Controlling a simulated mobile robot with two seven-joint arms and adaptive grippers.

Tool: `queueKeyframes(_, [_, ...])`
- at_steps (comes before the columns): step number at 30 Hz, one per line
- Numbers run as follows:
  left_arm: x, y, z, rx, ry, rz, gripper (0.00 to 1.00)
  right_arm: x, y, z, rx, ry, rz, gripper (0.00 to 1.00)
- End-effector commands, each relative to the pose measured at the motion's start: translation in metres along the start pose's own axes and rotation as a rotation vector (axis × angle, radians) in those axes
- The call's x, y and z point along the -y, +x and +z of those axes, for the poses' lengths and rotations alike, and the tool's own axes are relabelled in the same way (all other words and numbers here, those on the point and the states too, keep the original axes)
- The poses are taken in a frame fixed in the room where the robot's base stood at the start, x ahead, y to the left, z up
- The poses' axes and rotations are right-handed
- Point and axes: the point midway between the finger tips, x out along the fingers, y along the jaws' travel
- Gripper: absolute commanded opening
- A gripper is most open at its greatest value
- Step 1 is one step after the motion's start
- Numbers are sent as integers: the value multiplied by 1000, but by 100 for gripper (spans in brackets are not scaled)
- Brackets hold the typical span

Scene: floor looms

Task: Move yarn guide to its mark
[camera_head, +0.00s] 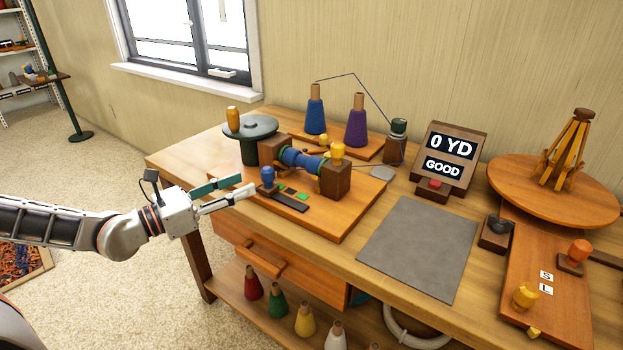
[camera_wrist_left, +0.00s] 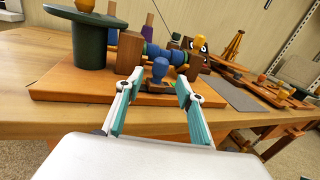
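The yarn guide appears to be the blue knob (camera_head: 267,175) on a dark slotted track (camera_head: 290,202) at the front of the winder's wooden board. It stands near the track's left end. Green marks (camera_head: 302,196) lie beside the track, to the right of the knob. My left gripper (camera_head: 246,183) is open and empty, just left of the knob and apart from it. In the left wrist view the knob (camera_wrist_left: 160,68) shows beyond and between the spread fingertips (camera_wrist_left: 161,80). My right gripper is not in view.
Behind the knob are a blue spool between wooden blocks (camera_head: 334,182) and a dark round pedestal (camera_head: 250,128). Blue and purple cones (camera_head: 357,122) stand farther back. A counter (camera_head: 450,155) reads 0 YD, GOOD. A grey mat (camera_head: 418,245) lies clear to the right.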

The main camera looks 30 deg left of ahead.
Motion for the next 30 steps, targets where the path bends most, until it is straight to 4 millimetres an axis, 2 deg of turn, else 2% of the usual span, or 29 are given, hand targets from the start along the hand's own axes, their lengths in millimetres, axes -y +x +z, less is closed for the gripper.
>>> queueKeyframes(1, [-3,-2,-7,-14,31,-6,38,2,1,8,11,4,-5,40])
queueKeyframes(7, [-5,4,-1,-9,71,-16,38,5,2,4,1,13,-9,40])
queueKeyframes(15, [-4,45,-5,-11,64,-16,38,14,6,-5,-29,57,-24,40])
queueKeyframes(21, [-4,68,-1,-8,67,-15,38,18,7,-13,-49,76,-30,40])
queueKeyframes(30, [-3,74,2,-7,68,-15,38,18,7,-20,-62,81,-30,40])
